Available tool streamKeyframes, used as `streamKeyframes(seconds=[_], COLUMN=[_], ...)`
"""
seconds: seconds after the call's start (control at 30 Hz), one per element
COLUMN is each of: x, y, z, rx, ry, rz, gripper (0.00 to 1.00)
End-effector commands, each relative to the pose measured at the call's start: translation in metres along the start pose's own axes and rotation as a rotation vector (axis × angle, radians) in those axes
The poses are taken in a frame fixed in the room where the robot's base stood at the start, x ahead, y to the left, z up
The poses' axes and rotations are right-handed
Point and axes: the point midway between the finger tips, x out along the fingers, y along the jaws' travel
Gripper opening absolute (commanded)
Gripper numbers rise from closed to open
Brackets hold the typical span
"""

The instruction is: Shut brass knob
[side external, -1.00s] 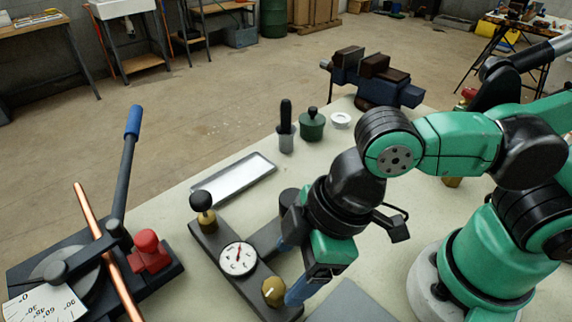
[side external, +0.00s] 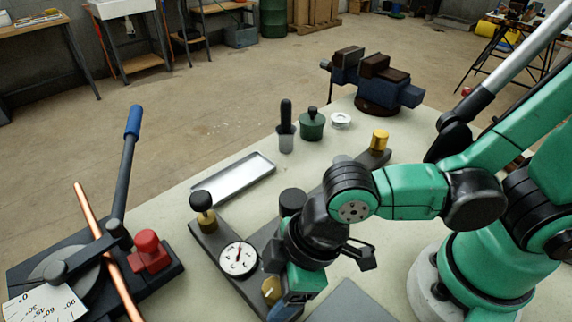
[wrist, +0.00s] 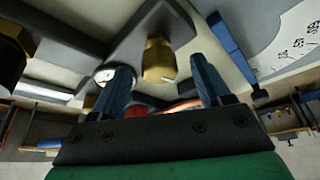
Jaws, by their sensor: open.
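The brass knob (side external: 271,289) sits on a dark grey fitting, near the front end, just past a round white dial gauge (side external: 238,259) with a red needle. In the wrist view the brass knob (wrist: 158,60) has a small pale mark and lies between my two blue fingers. My gripper (wrist: 161,70) is open, with a finger on either side of the knob and gaps visible. In the side view my gripper (side external: 284,306) is right beside the knob, and its fingers are partly hidden. The gauge also shows in the wrist view (wrist: 105,76).
A black-topped knob (side external: 202,200) stands at the fitting's far left end, and another brass piece (side external: 380,139) at the back right. A tray (side external: 233,180), a green pot (side external: 312,125) and a vise (side external: 372,80) stand behind. A pipe bender (side external: 95,262) is at left.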

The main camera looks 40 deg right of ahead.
Motion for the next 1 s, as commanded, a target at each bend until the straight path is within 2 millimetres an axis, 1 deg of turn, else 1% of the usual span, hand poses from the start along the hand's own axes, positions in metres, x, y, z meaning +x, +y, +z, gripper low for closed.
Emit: streamKeyframes(seconds=[0.17, 0.2, 0.27, 0.3, 0.37, 0.4, 0.43, 0.73, 0.87, 1.0], x=[-0.0001, -0.0001, -0.0001, -0.0001, -0.0001, -0.0001, -0.0001, -0.0002, -0.0002, -0.0001], y=[0.0000, 0.0000, 0.0000, 0.0000, 0.0000, 0.0000, 0.0000, -0.0004, -0.0010, -0.0016], z=[0.0000, 0.0000, 0.0000, 0.0000, 0.0000, 0.0000, 0.0000, 0.0001, 0.0000, -0.0001], rx=[0.000, 0.000, 0.000, 0.000, 0.000, 0.000, 0.000, 0.026, 0.075, 0.160], ry=[0.000, 0.000, 0.000, 0.000, 0.000, 0.000, 0.000, 0.000, 0.000, 0.000], rz=[0.000, 0.000, 0.000, 0.000, 0.000, 0.000, 0.000, 0.010, 0.030, 0.066], gripper=[0.70, 0.59, 0.42, 0.31, 0.14, 0.02, 0.00, 0.00, 0.00, 0.00])
